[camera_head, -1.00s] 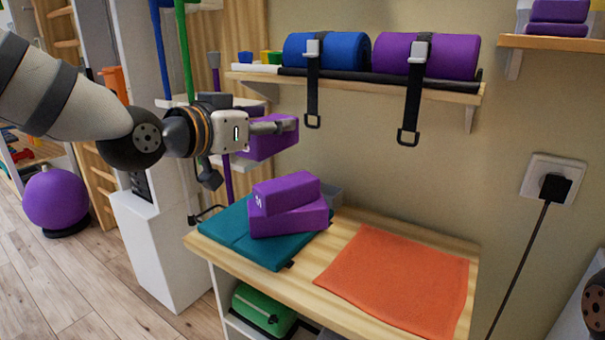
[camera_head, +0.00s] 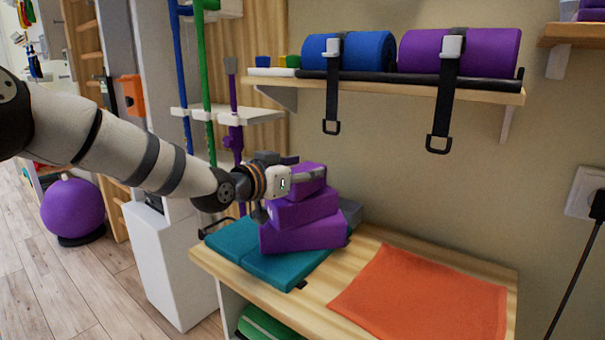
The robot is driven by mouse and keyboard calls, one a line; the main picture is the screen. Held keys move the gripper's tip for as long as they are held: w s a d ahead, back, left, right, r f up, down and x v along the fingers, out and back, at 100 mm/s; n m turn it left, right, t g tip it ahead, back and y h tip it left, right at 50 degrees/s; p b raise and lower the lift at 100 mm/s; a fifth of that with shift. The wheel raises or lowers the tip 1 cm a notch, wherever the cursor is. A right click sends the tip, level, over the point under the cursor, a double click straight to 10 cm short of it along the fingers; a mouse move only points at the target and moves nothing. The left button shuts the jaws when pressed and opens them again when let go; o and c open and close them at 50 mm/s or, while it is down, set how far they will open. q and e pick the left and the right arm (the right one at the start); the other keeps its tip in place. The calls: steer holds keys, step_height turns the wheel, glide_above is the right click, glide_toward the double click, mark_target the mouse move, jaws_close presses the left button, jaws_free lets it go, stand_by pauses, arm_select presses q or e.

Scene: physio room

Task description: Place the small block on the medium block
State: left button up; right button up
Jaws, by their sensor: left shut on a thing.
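My left gripper (camera_head: 300,176) is shut on a purple block, the small block (camera_head: 312,187). The small block is at the top of a stack, directly over the purple medium block (camera_head: 303,209). It looks level with the stack and very close to or touching the medium block's top; I cannot tell which. The medium block lies on a larger purple block (camera_head: 303,234), set slightly askew. The gripper partly hides the small block. My right gripper is not in view.
The stack stands on a folded teal mat (camera_head: 262,266) on a wooden bench top (camera_head: 400,248). An orange towel (camera_head: 425,297) lies to the right. A grey object (camera_head: 350,212) sits behind the stack. A wall shelf (camera_head: 400,85) with blue and purple rolls and hanging straps is above.

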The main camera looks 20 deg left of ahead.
arm_select(q)
steer(key=shift+f, duration=0.2)
steer(key=o, duration=1.1)
steer(key=shift+o, duration=0.2)
